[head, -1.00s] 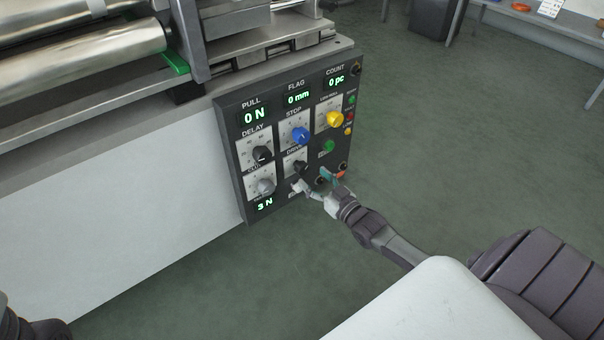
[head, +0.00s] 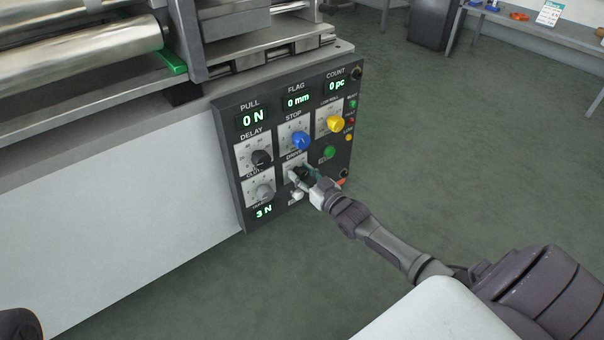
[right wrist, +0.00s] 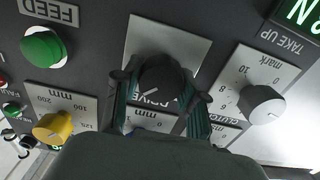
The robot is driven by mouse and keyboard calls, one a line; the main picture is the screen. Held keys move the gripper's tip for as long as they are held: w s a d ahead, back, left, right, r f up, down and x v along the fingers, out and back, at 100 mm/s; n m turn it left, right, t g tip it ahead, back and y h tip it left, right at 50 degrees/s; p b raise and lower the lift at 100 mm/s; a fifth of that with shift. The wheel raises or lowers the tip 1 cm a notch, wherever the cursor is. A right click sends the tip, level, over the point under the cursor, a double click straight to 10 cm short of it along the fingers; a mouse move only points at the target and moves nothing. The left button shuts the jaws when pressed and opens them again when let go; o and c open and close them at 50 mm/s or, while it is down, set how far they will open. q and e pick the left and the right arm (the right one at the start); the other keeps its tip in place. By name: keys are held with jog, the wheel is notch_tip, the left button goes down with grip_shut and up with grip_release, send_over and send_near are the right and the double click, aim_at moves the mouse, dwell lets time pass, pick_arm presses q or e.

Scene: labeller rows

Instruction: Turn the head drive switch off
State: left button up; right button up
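The DRIVE switch is a black round knob on a pale plate, low in the middle of the dark control panel (head: 228,168). In the head view my right gripper (head: 306,175) is at this knob and mostly hides it. In the right wrist view the black knob (right wrist: 165,80) shows upside down with a white pointer line toward the lower left of the picture. The fingers of my right gripper (right wrist: 161,90) stand open on either side of it. A small gap shows on the left; contact on the right is unclear. My left gripper is out of view.
Near the knob are a blue STOP knob (head: 300,140), a grey knob (head: 264,191), a black DELAY knob (head: 261,158), a yellow knob (head: 334,123) and a green FEED button (right wrist: 43,50). Rollers (head: 80,50) lie at upper left. Open floor (head: 450,160) is on the right.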

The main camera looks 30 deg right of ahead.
jog(key=shift+c, duration=1.4)
